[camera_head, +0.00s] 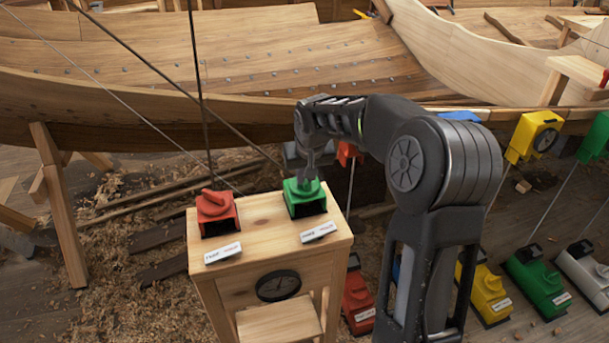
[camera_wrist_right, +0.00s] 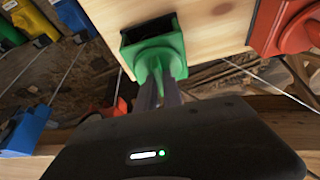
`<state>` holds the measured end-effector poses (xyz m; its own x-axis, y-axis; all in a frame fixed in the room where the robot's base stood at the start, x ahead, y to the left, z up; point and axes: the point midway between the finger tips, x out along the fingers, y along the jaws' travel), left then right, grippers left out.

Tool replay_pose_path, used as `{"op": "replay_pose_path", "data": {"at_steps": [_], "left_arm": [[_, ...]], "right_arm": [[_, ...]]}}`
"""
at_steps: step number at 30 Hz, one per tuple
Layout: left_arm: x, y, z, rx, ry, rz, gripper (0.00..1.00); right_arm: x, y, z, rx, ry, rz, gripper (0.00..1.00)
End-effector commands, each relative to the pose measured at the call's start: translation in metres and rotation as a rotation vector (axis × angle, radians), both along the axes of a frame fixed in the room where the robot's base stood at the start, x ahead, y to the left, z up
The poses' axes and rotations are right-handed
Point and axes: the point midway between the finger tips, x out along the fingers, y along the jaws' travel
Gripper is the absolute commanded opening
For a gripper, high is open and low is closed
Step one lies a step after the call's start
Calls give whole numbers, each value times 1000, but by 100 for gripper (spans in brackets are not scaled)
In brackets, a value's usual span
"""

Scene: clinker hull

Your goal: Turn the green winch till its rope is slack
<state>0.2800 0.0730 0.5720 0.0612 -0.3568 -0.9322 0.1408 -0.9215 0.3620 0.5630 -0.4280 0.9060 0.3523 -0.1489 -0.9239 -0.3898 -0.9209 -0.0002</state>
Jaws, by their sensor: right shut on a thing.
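The green winch (camera_head: 304,199) sits on top of a wooden stand (camera_head: 272,235), at its right side. A dark rope (camera_head: 180,88) runs straight from near it up to the upper left; it shows no sag. My right gripper (camera_head: 309,172) comes down from above and is shut on the winch's handle. In the right wrist view, the fingers (camera_wrist_right: 160,92) close on the green winch's (camera_wrist_right: 158,46) narrow handle, which they partly hide. My left gripper is not in view.
A red winch (camera_head: 216,213) stands left of the green one, with its own rope going up. White labels (camera_head: 319,232) lie in front of both. A wooden hull (camera_head: 200,80) fills the back. Red, yellow and green devices (camera_head: 536,282) stand at the right.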

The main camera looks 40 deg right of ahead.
Motion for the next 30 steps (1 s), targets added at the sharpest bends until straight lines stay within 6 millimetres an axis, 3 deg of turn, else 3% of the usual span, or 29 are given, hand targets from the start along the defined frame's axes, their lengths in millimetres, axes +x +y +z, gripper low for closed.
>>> {"op": "replay_pose_path", "data": {"at_steps": [15,16,23,30], "left_arm": [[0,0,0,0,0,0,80],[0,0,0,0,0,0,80],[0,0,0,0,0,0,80],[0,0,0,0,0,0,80]], "right_arm": [[1,-1,2,-2,-4,32,0],[1,-1,2,-2,-4,32,12],[0,-1,1,-1,-2,31,31],[0,0,1,0,-1,31,33]]}}
